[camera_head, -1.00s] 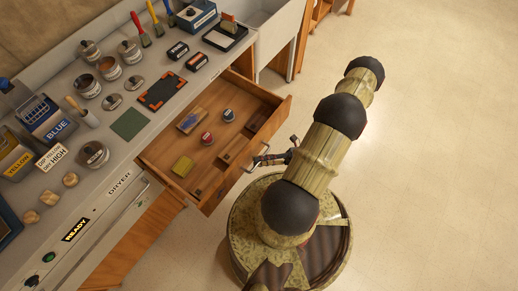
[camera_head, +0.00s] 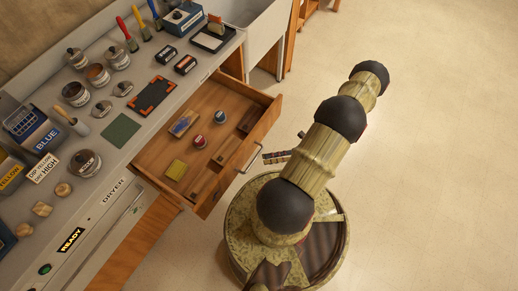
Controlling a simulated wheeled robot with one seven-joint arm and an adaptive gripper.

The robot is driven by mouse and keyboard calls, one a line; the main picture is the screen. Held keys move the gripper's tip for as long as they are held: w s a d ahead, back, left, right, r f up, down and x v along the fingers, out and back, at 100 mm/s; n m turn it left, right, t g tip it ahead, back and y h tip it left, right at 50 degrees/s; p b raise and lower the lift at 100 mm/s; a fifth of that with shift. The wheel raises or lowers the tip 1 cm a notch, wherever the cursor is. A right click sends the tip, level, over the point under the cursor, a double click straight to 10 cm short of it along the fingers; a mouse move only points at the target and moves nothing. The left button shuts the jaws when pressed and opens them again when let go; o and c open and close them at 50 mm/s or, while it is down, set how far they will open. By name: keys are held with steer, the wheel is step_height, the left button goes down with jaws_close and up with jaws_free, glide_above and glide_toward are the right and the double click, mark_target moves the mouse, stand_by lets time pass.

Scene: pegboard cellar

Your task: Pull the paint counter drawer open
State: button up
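The paint counter drawer (camera_head: 228,173) is wooden and stands well open from the counter front. Its metal bar handle (camera_head: 253,158) is on the outer face.
The counter (camera_head: 75,200) carries paint tins, a blue box (camera_head: 40,138), a black-and-orange mat (camera_head: 152,97) and brushes. A white sink (camera_head: 262,25) stands beyond it. The floor (camera_head: 430,190) to the right is clear.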

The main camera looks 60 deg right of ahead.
steer(key=v, duration=0.5)
steer(key=shift+d, duration=0.1)
stand_by(0.5)
